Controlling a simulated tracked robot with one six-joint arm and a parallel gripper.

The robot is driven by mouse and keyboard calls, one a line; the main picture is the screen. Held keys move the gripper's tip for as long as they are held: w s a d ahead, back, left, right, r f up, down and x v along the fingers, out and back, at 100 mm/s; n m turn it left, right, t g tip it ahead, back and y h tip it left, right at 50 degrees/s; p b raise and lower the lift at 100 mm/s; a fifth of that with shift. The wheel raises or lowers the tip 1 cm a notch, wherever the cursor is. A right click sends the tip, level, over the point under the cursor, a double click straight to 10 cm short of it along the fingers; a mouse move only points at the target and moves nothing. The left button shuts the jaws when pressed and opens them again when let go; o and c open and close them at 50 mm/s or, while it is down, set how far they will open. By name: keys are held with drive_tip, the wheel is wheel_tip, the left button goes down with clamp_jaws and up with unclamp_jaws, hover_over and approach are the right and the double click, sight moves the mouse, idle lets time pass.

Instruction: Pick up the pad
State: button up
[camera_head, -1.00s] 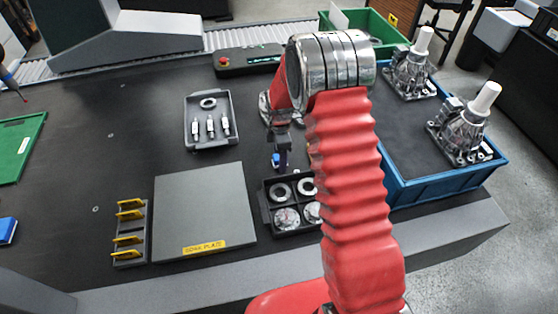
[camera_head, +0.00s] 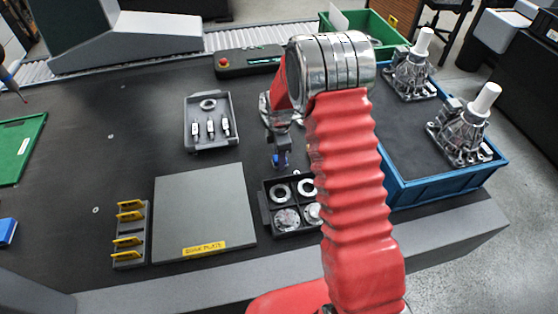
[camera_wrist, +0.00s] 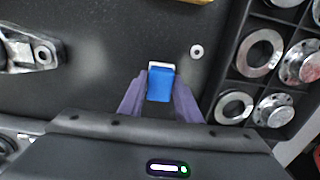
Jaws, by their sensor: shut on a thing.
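A small blue pad with a pale strip at its far edge (camera_wrist: 159,84) sits between the two fingers of my gripper (camera_wrist: 160,92) in the wrist view. The purple-grey fingers press on its two sides. In the head view, my gripper (camera_head: 280,160) hangs over the dark table, just behind the black parts tray (camera_head: 266,208), with a bit of blue at its tips. The arm's red sleeve hides part of that tray. Whether the pad touches the table cannot be told.
A grey plate (camera_head: 205,205) and a rack with yellow pieces (camera_head: 130,228) lie front left. A grey tray (camera_head: 236,140) stands behind. A blue crate (camera_head: 430,190) with castings is at right. A second blue item (camera_head: 7,230) shows at the left edge.

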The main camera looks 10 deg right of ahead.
drive_tip(key=shift+r, duration=0.1)
wheel_tip(320, 180, up, 10)
drive_tip(key=shift+f, duration=0.1)
idle(0.3)
idle(0.4)
drive_tip(key=o, duration=0.4)
drive_tip(key=c, duration=0.3)
drive_tip(key=w+r+m, duration=0.3)
drive_tip(key=r+m, duration=1.1)
drive_tip(key=r, duration=0.9)
drive_tip(key=shift+w+m, duration=0.2)
drive_tip(key=shift+m, duration=0.1)
